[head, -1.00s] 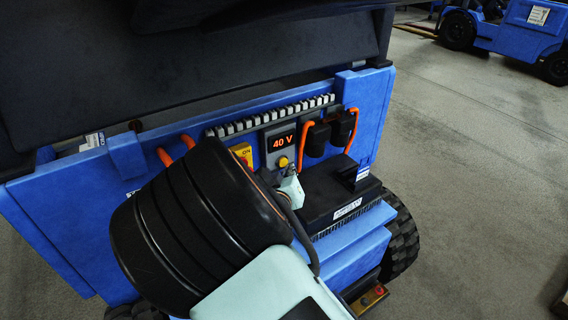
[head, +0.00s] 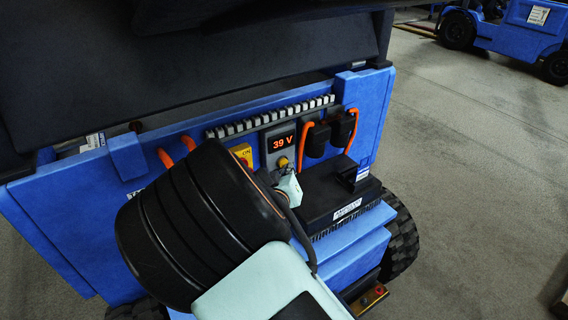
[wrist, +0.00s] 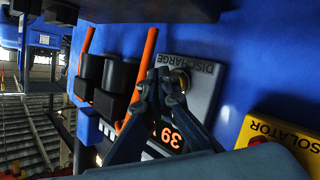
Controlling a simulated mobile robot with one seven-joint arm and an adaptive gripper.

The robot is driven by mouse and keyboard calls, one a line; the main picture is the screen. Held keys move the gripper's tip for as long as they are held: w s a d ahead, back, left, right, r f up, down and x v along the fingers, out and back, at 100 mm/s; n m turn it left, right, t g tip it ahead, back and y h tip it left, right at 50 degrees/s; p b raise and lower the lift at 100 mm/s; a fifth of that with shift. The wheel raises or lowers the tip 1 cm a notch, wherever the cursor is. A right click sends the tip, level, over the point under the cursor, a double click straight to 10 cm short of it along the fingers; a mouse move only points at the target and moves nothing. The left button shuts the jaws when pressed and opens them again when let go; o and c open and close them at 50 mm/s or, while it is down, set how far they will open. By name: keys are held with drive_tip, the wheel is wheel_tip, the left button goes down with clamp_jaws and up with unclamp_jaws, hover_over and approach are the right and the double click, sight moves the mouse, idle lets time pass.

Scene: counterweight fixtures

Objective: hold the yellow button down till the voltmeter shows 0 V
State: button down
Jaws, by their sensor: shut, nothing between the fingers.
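The voltmeter display (head: 283,142) on the grey panel reads 39 V in orange digits. It also shows sideways in the wrist view (wrist: 172,137), partly covered by my fingers. The yellow button (head: 283,161) sits just below the display, partly hidden by my gripper. In the wrist view the button (wrist: 182,78) is by the word DISCHARGE. My gripper (wrist: 165,82) is shut and empty, with its fingertips at the button and seeming to touch it. In the head view my gripper (head: 286,174) reaches up to the button from below.
A yellow isolator switch plate (head: 241,155) is left of the panel. Black connectors (head: 329,134) with orange cables are on its right. A black box (head: 338,195) stands on the blue ledge below. Another blue vehicle (head: 505,30) is far off at the upper right.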

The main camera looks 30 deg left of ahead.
drive_tip(key=shift+w+a, duration=0.25)
drive_tip(key=shift+a, duration=0.3)
idle(1.9)
idle(1.9)
drive_tip(key=shift+s+d, duration=0.5)
drive_tip(key=shift+d, duration=0.4)
drive_tip(key=shift+s+d, duration=0.4)
drive_tip(key=shift+d, duration=0.35)
drive_tip(key=shift+s+d, duration=0.35)
drive_tip(key=shift+d, duration=0.35)
drive_tip(key=shift+s+d, duration=0.4)
drive_tip(key=shift+d, duration=0.35)
